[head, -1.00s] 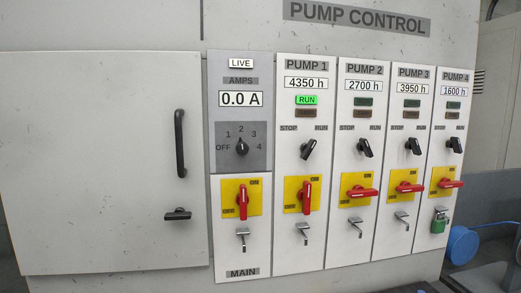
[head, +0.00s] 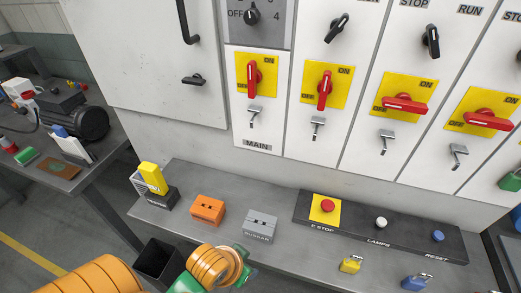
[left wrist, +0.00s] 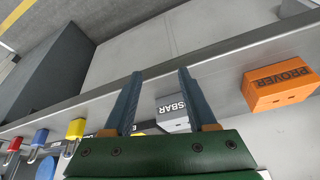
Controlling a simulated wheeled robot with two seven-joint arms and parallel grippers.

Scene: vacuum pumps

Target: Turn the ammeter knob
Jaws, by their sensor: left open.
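The ammeter knob (head: 252,16) is a small black rotary knob on a grey plate at the top of the head view, with OFF and 4 legible beside it. The plate's upper part is cut off by the frame edge. My left arm enters the head view from the bottom left, below the shelf and well away from the knob; its fingers are hidden there. In the left wrist view my left gripper (left wrist: 157,78) is open, its two blue fingers apart with nothing held between them. The knob is not in the wrist view. My right gripper is not in view.
A narrow shelf (head: 165,218) runs below the panel, carrying the orange PROVER block (head: 208,210), a grey block (head: 260,224), a yellow device (head: 153,178) and padlocks. Red isolator handles (head: 253,75) and the cabinet door handle (head: 188,20) stick out from the panel.

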